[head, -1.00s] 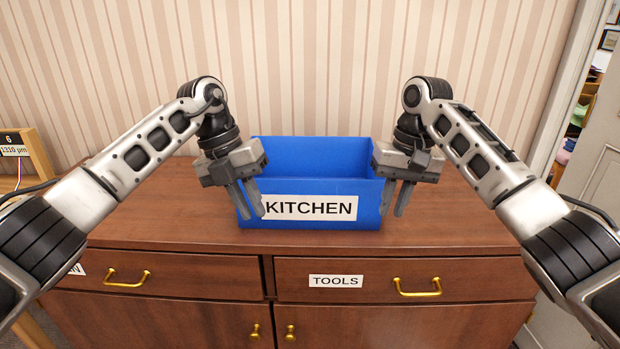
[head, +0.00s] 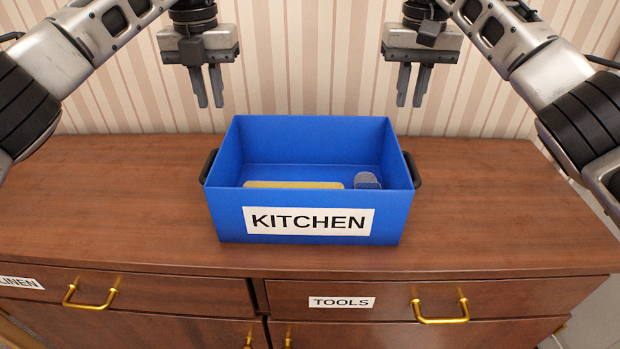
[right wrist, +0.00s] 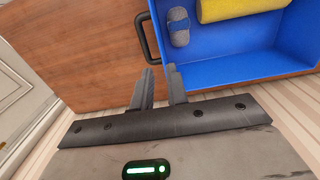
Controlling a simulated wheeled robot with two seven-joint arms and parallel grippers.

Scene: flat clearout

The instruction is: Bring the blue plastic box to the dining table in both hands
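The blue plastic box (head: 225,215), labelled KITCHEN, sits upright on the wooden sideboard. It has a dark handle on each short side, left (head: 208,166) and right (head: 413,169). A yellow item (head: 293,185) and a grey item (head: 366,180) lie inside. My left gripper (head: 209,102) hangs above and behind the box's left end, apart from it, fingers pointing down and empty. My right gripper (head: 410,102) hangs likewise above the right end. In the right wrist view the right fingers (right wrist: 160,85) are apart with nothing between them, near the box handle (right wrist: 148,38). The dining table is not in view.
The sideboard top (head: 510,215) is clear on both sides of the box. Its front has drawers with brass handles, one labelled TOOLS (head: 342,302). A striped wall (head: 310,60) stands close behind.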

